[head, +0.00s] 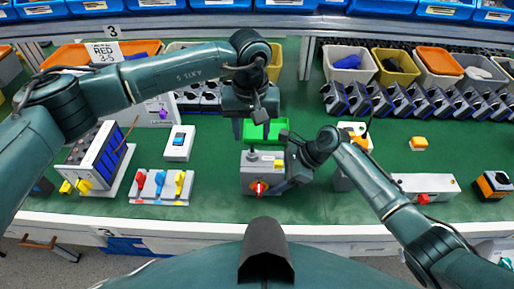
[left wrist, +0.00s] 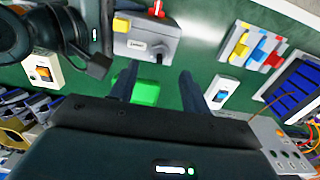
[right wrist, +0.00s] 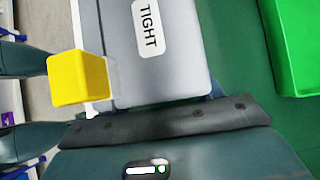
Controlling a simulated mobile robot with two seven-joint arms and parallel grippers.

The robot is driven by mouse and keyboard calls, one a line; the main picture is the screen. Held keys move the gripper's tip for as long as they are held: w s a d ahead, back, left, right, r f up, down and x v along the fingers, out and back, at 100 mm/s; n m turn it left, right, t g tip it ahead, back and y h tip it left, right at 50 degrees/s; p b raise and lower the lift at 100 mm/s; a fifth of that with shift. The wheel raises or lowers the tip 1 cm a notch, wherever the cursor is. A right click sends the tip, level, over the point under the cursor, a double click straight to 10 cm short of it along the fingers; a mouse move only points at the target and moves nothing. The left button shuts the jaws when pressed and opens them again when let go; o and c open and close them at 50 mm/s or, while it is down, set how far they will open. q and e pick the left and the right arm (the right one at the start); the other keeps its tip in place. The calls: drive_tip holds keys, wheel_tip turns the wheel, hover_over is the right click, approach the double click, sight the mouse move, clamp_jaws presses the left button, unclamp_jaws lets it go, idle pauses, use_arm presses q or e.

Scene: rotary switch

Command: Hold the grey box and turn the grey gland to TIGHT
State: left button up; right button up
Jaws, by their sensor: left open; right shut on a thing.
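The grey box (head: 250,173) sits on the green bench, with a red knob (head: 258,188) on its front. It also shows in the left wrist view (left wrist: 150,48). Its TIGHT label (right wrist: 149,27) is large in the right wrist view, beside a yellow block (right wrist: 78,78). A small grey upright part, apparently the gland (head: 252,153), stands at its top rear. My right gripper (head: 288,172) is shut on the box from the right; its fingertips are mostly hidden. My left gripper (head: 252,133) is open and empty, pointing down behind the box, its fingers (left wrist: 157,82) apart above the green tray.
The green tray (head: 276,125) lies just behind the box. A white switch plate (head: 179,143) and a panel with coloured levers (head: 160,187) are to the left. A red-buttoned box (head: 425,187) is to the right. Bins line the back.

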sight(252, 152)
use_arm(q)
drive_tip(key=shift+f, duration=3.25)
drive_tip(key=shift+c, duration=0.2)
clamp_jaws()
